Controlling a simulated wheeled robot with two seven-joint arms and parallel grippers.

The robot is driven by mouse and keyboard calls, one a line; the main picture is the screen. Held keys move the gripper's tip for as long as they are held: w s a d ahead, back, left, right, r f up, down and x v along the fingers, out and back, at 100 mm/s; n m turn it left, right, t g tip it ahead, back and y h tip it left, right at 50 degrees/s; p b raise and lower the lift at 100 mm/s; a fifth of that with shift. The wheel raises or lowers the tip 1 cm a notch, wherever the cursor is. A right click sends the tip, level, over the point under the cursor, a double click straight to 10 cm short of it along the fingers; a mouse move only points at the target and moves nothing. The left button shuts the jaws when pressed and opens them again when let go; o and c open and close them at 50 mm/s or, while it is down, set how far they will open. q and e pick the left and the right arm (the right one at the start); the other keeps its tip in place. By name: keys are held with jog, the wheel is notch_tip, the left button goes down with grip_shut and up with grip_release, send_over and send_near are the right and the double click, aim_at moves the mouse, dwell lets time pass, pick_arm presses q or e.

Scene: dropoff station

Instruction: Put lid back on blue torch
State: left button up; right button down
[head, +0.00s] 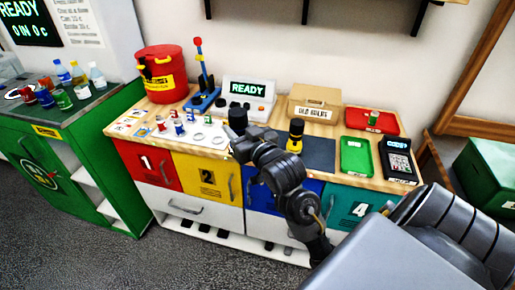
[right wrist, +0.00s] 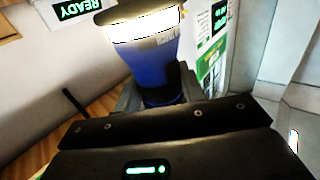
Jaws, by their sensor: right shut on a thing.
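My right gripper (head: 238,118) is over the middle of the long bench. In the right wrist view its fingers (right wrist: 160,94) are shut on the narrow end of the blue torch (right wrist: 153,65). The torch has a tapered blue body and a bright band near its wide end. That view is roughly upside down, so the wide end points downward. In the head view the gripper and arm hide the torch. I cannot make out a separate lid. My left gripper is out of view.
A yellow and black torch (head: 295,135) stands at the dark mat (head: 318,154). Around it are a READY display (head: 248,88), a cardboard box (head: 314,105), a red tray (head: 385,122), a green tray (head: 356,158) and a keypad device (head: 398,160). Small items crowd the bench's left.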

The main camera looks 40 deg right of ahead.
jog(key=shift+w+d+r+m+h, duration=0.1)
jog(key=shift+d+r+m+h, duration=0.3)
jog(key=shift+d+r+h, duration=0.25)
jog(key=shift+d, duration=0.1)
jog(key=shift+w+d+f, duration=0.1)
jog(key=shift+d, duration=0.05)
jog(key=w+d+f+p, duration=0.2)
jog(key=w+d+f, duration=0.5)
jog(key=d+f, duration=0.2)
jog(key=shift+w+d+f+p, duration=0.15)
jog(key=shift+w+d+p, duration=0.15)
jog(key=shift+d, duration=0.65)
